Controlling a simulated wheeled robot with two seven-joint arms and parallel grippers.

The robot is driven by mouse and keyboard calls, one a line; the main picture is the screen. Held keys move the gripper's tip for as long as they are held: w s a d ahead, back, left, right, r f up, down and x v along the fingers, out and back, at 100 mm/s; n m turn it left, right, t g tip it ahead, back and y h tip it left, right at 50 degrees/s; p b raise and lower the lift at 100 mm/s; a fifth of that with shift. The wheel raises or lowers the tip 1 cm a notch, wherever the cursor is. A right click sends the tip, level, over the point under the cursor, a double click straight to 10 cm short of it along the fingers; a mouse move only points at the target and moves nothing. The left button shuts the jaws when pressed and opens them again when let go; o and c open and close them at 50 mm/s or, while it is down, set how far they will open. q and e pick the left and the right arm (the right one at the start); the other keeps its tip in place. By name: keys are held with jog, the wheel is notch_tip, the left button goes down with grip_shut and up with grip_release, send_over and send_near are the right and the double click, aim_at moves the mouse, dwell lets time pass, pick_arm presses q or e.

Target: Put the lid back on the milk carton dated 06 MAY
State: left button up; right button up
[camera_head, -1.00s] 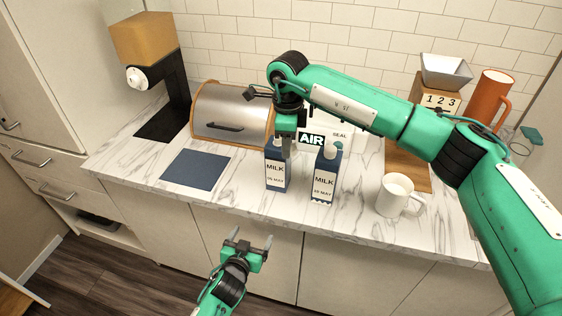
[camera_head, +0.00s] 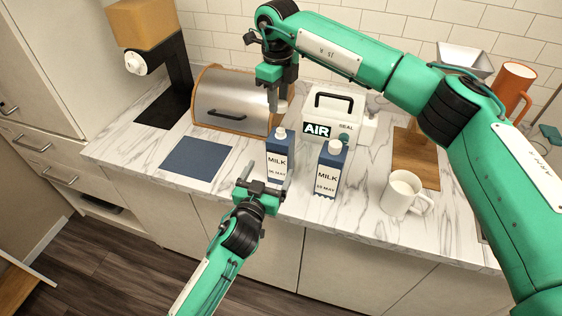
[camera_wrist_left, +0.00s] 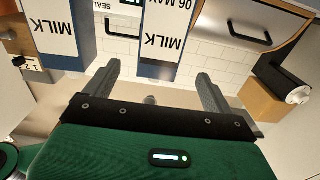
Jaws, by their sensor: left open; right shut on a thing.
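The milk carton dated 06 MAY (camera_head: 278,158) stands upright on the counter, white and dark blue, with a pale spout on top. My left gripper (camera_head: 266,178) is open and empty, low in front of the 06 MAY carton. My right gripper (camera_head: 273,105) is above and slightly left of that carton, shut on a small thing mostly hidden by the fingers.
A white AIR SEAL box (camera_head: 345,103) is behind the cartons. A steel bread bin (camera_head: 222,102) is behind left, a blue mat (camera_head: 197,159) left, a white mug (camera_head: 402,190) right. The counter's front edge lies near my left gripper.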

aim_at(281, 147)
pick_arm(q)
jog(key=x, duration=1)
jog(key=shift+w+d, duration=0.1)
jog(key=shift+w, duration=0.1)
pick_arm(e)
jog(key=shift+s+r, duration=0.1)
jog(key=shift+s, duration=0.05)
pick_arm(q)
jog(key=shift+c, duration=0.2)
jog(key=c, duration=1.4)
pick_arm(e)
jog(key=shift+f, duration=2.5)
